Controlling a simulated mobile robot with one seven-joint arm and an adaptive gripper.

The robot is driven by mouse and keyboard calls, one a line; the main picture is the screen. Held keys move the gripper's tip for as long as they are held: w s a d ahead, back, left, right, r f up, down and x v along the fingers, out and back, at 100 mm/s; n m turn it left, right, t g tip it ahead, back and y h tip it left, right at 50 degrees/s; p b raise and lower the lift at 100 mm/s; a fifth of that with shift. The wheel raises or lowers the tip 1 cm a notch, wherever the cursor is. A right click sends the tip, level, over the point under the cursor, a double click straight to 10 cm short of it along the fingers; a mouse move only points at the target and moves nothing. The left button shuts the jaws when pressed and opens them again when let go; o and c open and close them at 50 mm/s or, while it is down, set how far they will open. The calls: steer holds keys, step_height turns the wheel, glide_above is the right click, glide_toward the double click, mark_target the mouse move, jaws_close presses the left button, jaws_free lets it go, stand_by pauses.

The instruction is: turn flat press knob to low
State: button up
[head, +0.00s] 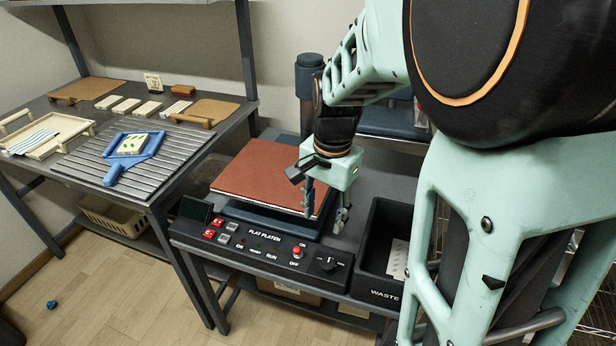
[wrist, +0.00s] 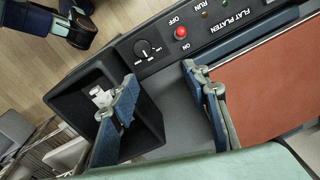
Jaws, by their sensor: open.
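The flat press knob (head: 327,263) is a small black dial with a pale pointer mark, at the right end of the black control panel (head: 262,252). In the head view its mark seems to point roughly toward the back, between the small side labels. The knob also shows in the wrist view (wrist: 146,49), unobstructed. My gripper (head: 324,216) points down above the front right of the press, behind the knob and apart from it. Its two blue-grey fingers are spread wide and empty; in the wrist view (wrist: 157,82) the knob lies beyond the fingertips.
The red-brown platen (head: 262,174) is left of my gripper. A black waste bin (head: 373,281) with pale scraps stands right of the knob. A red on/off button (head: 297,252) sits left of the knob. A side table holds a blue paddle (head: 130,160) and trays.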

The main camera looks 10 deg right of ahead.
mark_target(328, 264)
steer(key=shift+g, duration=0.4)
steer(key=f+b, duration=0.1)
steer(key=f, duration=0.3)
steer(key=s+f+b, duration=0.1)
steer(key=f, duration=0.4)
steer(key=s+d+f+b, duration=0.1)
steer(key=f, duration=0.3)
steer(key=shift+s+f, duration=0.15)
steer(key=shift+f, duration=0.25)
steer(key=shift+c, duration=0.5)
steer(key=c, duration=1.1)
